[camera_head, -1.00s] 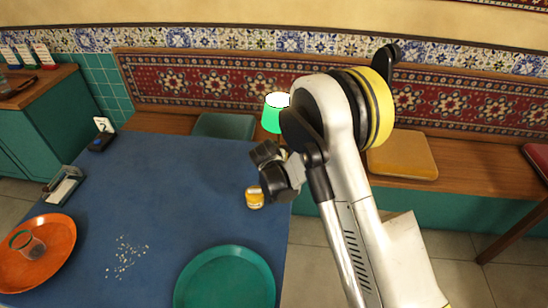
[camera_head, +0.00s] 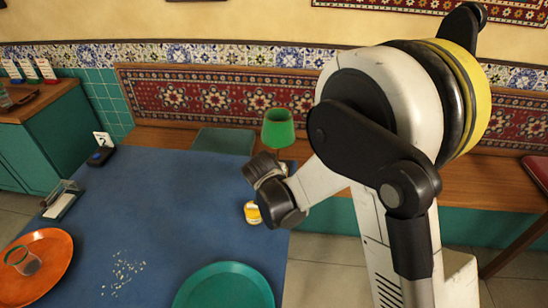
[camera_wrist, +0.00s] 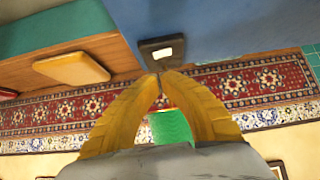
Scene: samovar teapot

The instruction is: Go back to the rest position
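My gripper (camera_wrist: 160,74) shows in the wrist view as two yellow fingers. Their tips meet at the middle of the picture and nothing is held between them.
A green plate (camera_head: 225,290), an orange plate (camera_head: 55,245) with a glass (camera_head: 22,261), and scattered crumbs (camera_head: 122,272) lie on the table.

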